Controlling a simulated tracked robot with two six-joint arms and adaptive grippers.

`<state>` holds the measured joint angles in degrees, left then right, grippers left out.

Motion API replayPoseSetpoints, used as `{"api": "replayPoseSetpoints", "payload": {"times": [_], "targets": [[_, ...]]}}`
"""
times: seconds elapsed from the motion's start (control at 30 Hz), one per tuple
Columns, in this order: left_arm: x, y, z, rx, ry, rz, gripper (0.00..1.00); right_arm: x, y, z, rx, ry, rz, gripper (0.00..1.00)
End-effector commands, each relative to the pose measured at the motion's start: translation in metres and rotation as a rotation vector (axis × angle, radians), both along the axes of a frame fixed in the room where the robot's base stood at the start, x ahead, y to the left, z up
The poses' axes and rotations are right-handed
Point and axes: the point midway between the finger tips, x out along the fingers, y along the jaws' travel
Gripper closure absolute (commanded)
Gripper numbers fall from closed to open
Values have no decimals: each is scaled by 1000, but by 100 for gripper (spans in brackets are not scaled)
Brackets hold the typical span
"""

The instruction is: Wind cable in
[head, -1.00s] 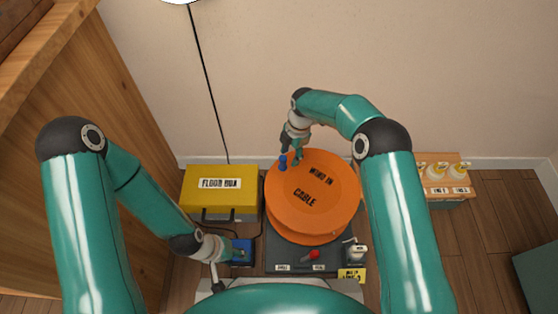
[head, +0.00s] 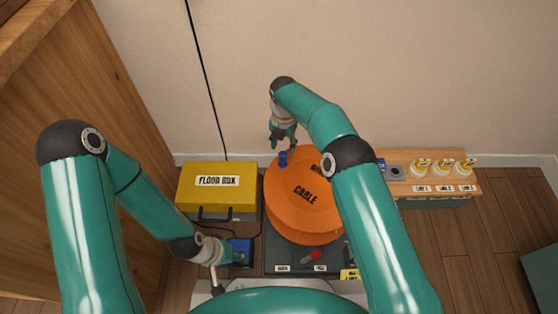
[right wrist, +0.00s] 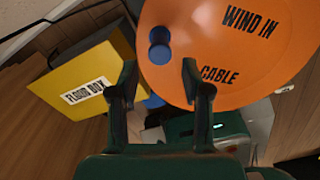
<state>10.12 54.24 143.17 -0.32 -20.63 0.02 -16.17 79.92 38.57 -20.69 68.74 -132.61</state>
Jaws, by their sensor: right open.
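The orange cable reel (head: 290,215) lies flat on a dark base, with "WIND IN CABLE" printed on its top. A blue crank knob (head: 283,158) stands at the reel's far left edge. My right gripper (head: 284,147) is just above and behind the knob. In the right wrist view, its spread fingers (right wrist: 162,78) are empty and the knob (right wrist: 159,50) shows beyond and between them. My left gripper (head: 243,252) is low at a blue block (head: 241,246), left of the base. Its fingers are too small and covered to judge.
A yellow box labelled "FLOOR BOX" (head: 218,188) stands left of the reel. A dark cable runs near it. A wooden shelf (head: 400,187) with yellow-topped bottles is at right. A wooden panel (head: 110,110) rises at left.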

Motion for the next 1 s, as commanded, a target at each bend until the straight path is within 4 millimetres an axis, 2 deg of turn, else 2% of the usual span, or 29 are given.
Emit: {"api": "replayPoseSetpoints", "payload": {"times": [0.03, 0.1, 0.3, 0.5, 0.77, 0.8, 1.0], "targets": [[0, 0, -10, 0, 0, 0, 60, 0, 0, -17, 0, 0, -1, 52], [0, 0, -15, 0, 0, 0, 60, 0, 0, -31, 0, 0, -1, 52], [0, 0, -26, 0, 0, 0, 60, 0, 0, -59, 1, -1, 0, 52], [0, 0, -30, 0, 0, 0, 60, 1, 1, -70, 0, -2, 0, 52], [0, 0, -29, 0, 0, 0, 60, 0, 1, -70, 0, -2, 0, 52], [0, 0, -29, 0, 0, 0, 60, 0, 1, -70, 0, -2, 0, 53], [0, 0, -29, 0, 0, 0, 60, 0, 1, -70, 1, -1, 1, 87]]}}
